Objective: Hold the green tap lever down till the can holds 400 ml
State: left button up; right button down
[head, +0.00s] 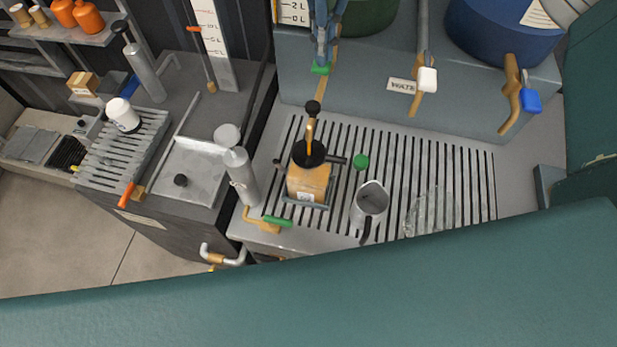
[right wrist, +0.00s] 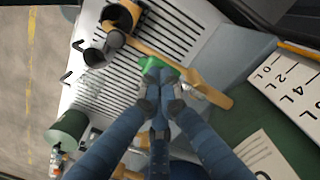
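The green tap lever (head: 321,69) is on the leftmost brass tap of the grey tank front. My right gripper (head: 322,50) comes down from above, its fingertips at the lever; whether they press it is unclear. In the right wrist view my blue fingers (right wrist: 159,76) are close together over the green lever (right wrist: 147,61), beside the brass tap (right wrist: 210,95). The grey metal can (head: 370,201) stands upright on the slatted grate, right of the brass pump (head: 308,183) and away from below the green tap. Its fill level cannot be read. My left gripper is out of view.
The slatted grate (head: 465,170) has free room at right, with a clear, glassy thing (head: 430,212) near its front. A green disc (head: 361,161) lies near the can. Taps with a white lever (head: 427,80) and a blue lever (head: 530,101) stand farther right.

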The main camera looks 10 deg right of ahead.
notch_tip(320, 180, up, 4)
jog(key=shift+f, duration=0.25)
jog(key=s+r, duration=0.1)
jog(key=s+r+p, duration=0.1)
jog(key=a+r, duration=0.1)
jog(key=r, duration=0.1)
jog(key=shift+s+p, duration=0.35)
jog(key=shift+s, duration=0.05)
dwell(0.4)
